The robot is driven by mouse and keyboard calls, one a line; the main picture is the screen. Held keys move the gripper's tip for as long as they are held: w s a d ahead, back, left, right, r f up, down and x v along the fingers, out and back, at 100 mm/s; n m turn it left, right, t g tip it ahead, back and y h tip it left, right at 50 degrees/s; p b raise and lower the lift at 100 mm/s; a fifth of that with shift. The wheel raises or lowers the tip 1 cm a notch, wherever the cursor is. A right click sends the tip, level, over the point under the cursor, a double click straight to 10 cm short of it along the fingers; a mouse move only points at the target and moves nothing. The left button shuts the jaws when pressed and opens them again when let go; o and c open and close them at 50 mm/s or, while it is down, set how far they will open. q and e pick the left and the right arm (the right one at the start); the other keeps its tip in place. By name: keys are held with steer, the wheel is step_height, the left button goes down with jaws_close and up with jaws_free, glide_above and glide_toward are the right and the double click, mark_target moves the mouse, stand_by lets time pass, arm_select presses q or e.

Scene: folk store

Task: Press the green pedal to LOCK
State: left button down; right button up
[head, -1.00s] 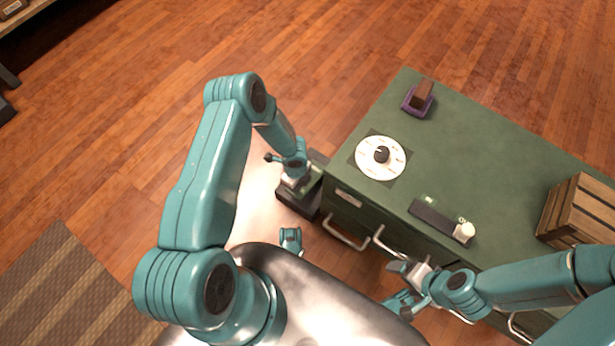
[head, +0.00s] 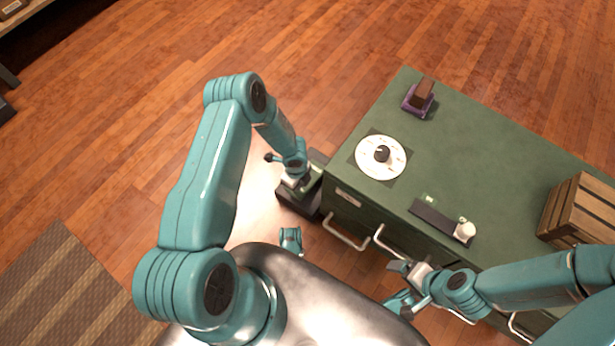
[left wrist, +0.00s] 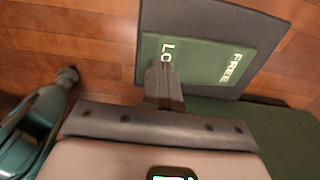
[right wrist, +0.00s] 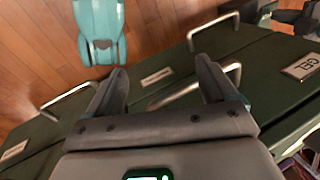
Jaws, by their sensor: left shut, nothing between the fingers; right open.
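The green pedal (left wrist: 215,62) sits on a dark grey base (left wrist: 262,22) on the floor, beside the left end of the green cabinet. In the left wrist view its plate reads FREE at the right, and the letters LO show at the left; the rest of that word is hidden behind my fingers. My left gripper (left wrist: 161,66) is shut and empty, with its tips over the LO end. I cannot tell whether they touch the plate. In the head view the left hand mostly covers the pedal. My right gripper (right wrist: 160,68) is open and empty, by the cabinet's front handles.
The green cabinet (head: 480,140) bears a white dial (head: 369,165), a dark slider with a pale knob (head: 465,231), a purple holder with a brown block (head: 411,105) and a wooden crate (head: 552,215). Drawer handles (head: 345,238) stick out from its front. Open wood floor lies left.

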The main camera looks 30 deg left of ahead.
arm_select(q)
steer(key=shift+f+b, duration=1.1)
steer(key=shift+f, duration=0.2)
arm_select(e)
steer(key=shift+w+d+f+t, duration=0.15)
steer(key=shift+w+f, duration=0.25)
steer(key=shift+f, duration=0.2)
steer(key=shift+w+d+f+t, duration=0.15)
steer(key=shift+w+f, duration=0.25)
steer(key=shift+f, duration=0.2)
arm_select(q)
steer(key=shift+r, duration=0.1)
arm_select(e)
steer(key=shift+a, duration=0.1)
arm_select(q)
step_height(320, 180, up, 9)
steer(key=p, duration=0.6)
arm_select(e)
step_height(320, 180, up, 6)
steer(key=s+a+g, duration=0.1)
steer(key=s, duration=0.1)
steer(key=shift+s+f, duration=0.15)
steer(key=shift+s, duration=0.1)
arm_select(q)
steer(key=shift+s, duration=0.1)
